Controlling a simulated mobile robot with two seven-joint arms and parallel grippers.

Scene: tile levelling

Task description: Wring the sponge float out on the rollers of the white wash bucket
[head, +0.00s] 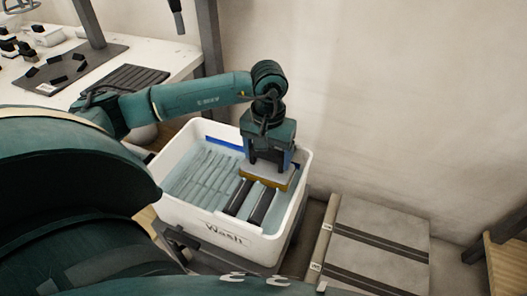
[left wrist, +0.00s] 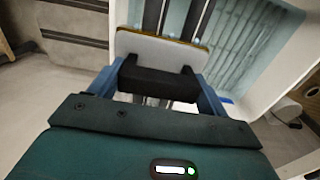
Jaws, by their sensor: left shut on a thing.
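The white wash bucket (head: 187,221), marked "Wash", stands with bluish water and a ribbed surface inside. Two dark rollers (head: 250,200) lie at its right end. My left gripper (head: 268,160) is shut on the sponge float and holds it level above the rollers. The sponge float (head: 268,177) has a pale plate with a yellow-brown sponge underneath. Whether the sponge touches the rollers, I cannot tell. In the left wrist view, the float (left wrist: 160,48) sits by the gripper fingers, with its black handle (left wrist: 158,80) between them. My right gripper is not in view.
A white worktop (head: 185,55) with a dark ribbed mat (head: 135,78) and small dark pieces is at the back left. Grey tiled boards (head: 375,245) lie right of the bucket. A wall is behind, and a wooden stand (head: 508,265) is at the far right.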

